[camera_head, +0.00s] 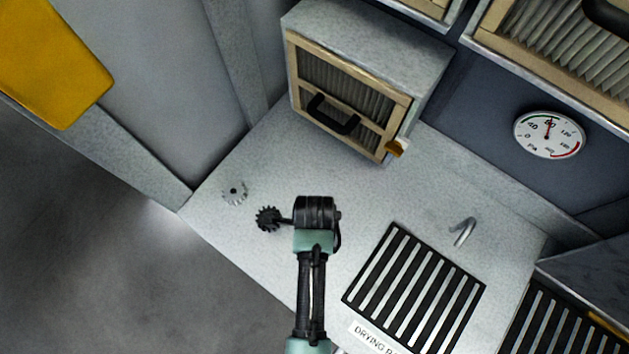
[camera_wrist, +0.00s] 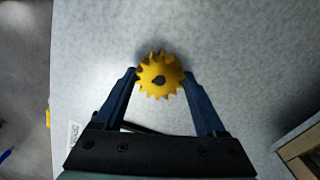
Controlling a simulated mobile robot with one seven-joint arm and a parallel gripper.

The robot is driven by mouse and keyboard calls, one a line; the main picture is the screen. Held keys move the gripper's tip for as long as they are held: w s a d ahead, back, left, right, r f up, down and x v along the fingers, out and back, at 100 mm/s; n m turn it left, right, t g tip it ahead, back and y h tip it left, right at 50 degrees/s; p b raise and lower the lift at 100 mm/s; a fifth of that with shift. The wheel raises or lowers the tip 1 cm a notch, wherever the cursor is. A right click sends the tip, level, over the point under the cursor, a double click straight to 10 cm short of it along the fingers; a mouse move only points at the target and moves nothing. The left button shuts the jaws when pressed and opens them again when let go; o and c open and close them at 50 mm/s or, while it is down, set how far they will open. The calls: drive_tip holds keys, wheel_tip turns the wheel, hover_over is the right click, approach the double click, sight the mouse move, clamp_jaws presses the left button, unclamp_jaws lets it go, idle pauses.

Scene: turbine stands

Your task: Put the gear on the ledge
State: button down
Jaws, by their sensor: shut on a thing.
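My gripper (camera_wrist: 160,88) is shut on a toothed gear (camera_wrist: 159,75), its two blue fingers pressing on opposite sides. The gear looks yellow with a dark centre hole in the wrist view; in the head view the gear (camera_head: 268,218) looks nearly black, left of my wrist. It is over a pale grey speckled ledge (camera_head: 335,190); whether it touches the surface I cannot tell. A pale silvery gear-like shape (camera_head: 234,192) shows on the ledge, up and left of the held gear, near the left wall.
A cabinet with a framed, pleated front (camera_head: 348,95) stands at the back. A black slatted drying rack (camera_head: 415,290) lies at the right, with a metal hook (camera_head: 463,232) beyond it. A round gauge (camera_head: 550,134) is on the back wall. The ledge between cabinet and gear is clear.

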drive_tip(key=shift+f, duration=0.2)
unclamp_jaws()
wheel_tip(320, 180, up, 7)
drive_tip(key=p, duration=0.7)
idle(0.8)
